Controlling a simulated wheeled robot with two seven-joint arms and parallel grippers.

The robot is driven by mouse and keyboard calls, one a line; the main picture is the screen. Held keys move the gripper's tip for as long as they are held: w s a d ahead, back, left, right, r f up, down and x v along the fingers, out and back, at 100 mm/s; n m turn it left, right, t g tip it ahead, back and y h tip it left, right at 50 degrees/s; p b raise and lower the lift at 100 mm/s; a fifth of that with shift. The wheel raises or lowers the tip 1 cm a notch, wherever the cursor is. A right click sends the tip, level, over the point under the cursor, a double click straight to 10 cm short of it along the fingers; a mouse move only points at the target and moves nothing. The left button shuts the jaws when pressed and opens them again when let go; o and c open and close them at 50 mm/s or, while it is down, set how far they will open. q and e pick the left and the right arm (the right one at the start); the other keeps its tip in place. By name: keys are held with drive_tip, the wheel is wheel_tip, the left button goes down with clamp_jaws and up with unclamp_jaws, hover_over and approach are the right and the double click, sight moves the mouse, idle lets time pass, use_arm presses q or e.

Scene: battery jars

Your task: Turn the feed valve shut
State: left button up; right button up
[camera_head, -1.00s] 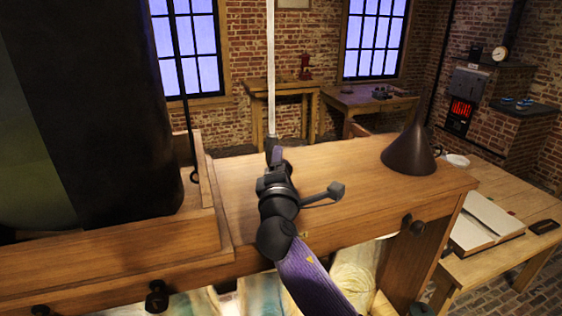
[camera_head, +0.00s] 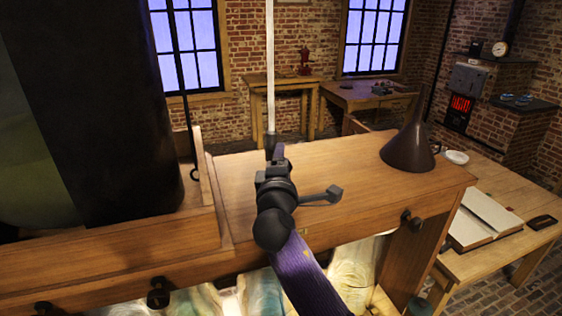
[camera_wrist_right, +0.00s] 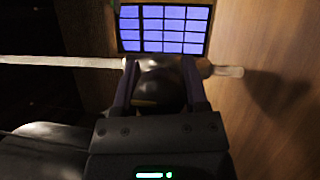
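A pale vertical pipe (camera_head: 270,70) comes down to a dark fitting (camera_head: 271,143) above the wooden bench top; I take this fitting to be the feed valve. My right gripper (camera_head: 277,153) is at the fitting, its purple fingers up against it. In the right wrist view the two fingers (camera_wrist_right: 158,75) stand apart, one on each side of a dark rounded part (camera_wrist_right: 160,92). The pipe (camera_wrist_right: 60,61) runs across just beyond them. I cannot tell whether the fingers press on the dark part. My left gripper is not in view.
A dark funnel-like cone (camera_head: 408,150) stands on the bench top (camera_head: 350,165) to the right. A large dark cylinder (camera_head: 110,120) stands at the left. An open book (camera_head: 485,218) lies on a lower table. The bench top between gripper and cone is clear.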

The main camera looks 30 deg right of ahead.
drive_tip(key=o, duration=0.4)
drive_tip(key=shift+s+a+f, duration=0.15)
drive_tip(key=shift+s+a, duration=0.15)
drive_tip(key=b+v, duration=0.2)
drive_tip(key=v, duration=0.7)
drive_tip(key=shift+s, duration=0.1)
